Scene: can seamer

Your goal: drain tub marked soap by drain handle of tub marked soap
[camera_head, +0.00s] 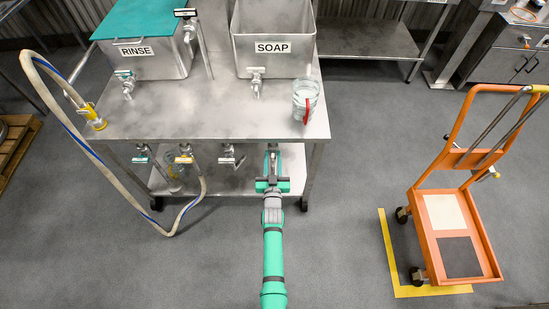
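The metal tub marked SOAP (273,62) stands on the steel bench, open at the top, with a front tap (256,78). Several valves hang under the bench's front edge; one with a metal handle (231,157) is below the soap tub, slightly left of my gripper. Which valve handle belongs to the soap drain cannot be read. My gripper (272,158) reaches under the front edge, below the soap tub's right part. Its fingers are small and partly hidden by its own body, so its opening and any contact are unclear.
The tub marked RINSE (145,65), with a teal lid (148,18), stands left. A glass jug (305,100) with a red handle is near the bench's right edge. A hose (70,130) loops at left. An orange cart (455,235) stands right, with clear floor between.

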